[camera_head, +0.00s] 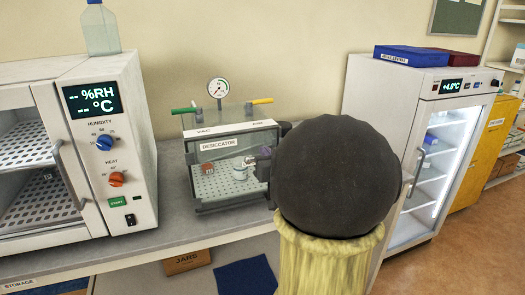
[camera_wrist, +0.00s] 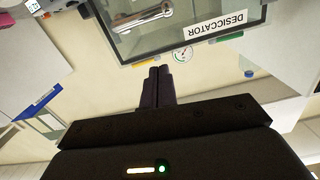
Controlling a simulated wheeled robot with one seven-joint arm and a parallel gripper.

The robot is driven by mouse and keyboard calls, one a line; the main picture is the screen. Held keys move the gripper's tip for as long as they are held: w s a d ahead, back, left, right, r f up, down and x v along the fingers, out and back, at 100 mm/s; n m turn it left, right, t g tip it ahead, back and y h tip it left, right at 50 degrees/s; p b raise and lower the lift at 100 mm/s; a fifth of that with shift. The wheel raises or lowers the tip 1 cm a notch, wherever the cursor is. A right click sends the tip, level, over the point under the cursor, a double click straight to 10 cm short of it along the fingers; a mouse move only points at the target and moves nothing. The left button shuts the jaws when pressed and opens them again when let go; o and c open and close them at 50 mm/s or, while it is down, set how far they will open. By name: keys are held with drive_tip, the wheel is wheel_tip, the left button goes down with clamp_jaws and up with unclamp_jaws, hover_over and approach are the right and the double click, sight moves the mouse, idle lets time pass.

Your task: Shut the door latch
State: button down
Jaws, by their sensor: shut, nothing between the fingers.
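The desiccator (camera_head: 235,190) is a clear box with a dark frame and a name label, standing on the grey bench. A small grey latch (camera_head: 251,160) shows at the right side of its front, partly hidden by my arm. In the wrist view, the desiccator's front (camera_wrist: 215,15) appears upside down at the top, with a metal latch lever (camera_wrist: 143,17) near the top edge. Whether the latch is engaged, I cannot tell. My gripper (camera_wrist: 158,70) is shut and empty, its tips close to the dark frame edge in the picture. My dark rounded arm link hides the gripper in the head view.
A white humidity oven (camera_head: 125,165) with a bottle (camera_head: 101,32) on top stands left. A lit glass-door fridge (camera_head: 425,170) stands right. A pressure gauge (camera_head: 218,88), a green handle (camera_head: 184,110) and a yellow handle (camera_head: 263,101) rise above the desiccator. Bench in front is clear.

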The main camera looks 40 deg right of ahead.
drive_tip(key=v, duration=0.5)
drive_tip(key=shift+s, duration=0.2)
drive_tip(key=shift+a, duration=0.1)
drive_tip(key=w+a+f+g+y+p, duration=0.2)
drive_tip(key=a+f+g+p, duration=0.45)
drive_tip(key=a, duration=0.35)
drive_tip(key=s+a+f+n+g+y+p, duration=0.1)
drive_tip(key=s+a+f+n+g, duration=0.1)
drive_tip(key=s+a+g, duration=0.2)
drive_tip(key=s+a+f+n+g+y+p, duration=0.1)
drive_tip(key=s+a+f+n+g+p, duration=0.1)
drive_tip(key=s+a, duration=0.4)
drive_tip(key=a+f+g, duration=0.1)
drive_tip(key=a, duration=0.3)
drive_tip(key=shift+s+a+f+g+y, duration=0.3)
drive_tip(key=shift+s+g+y, duration=0.05)
drive_tip(key=shift+s+y, duration=0.05)
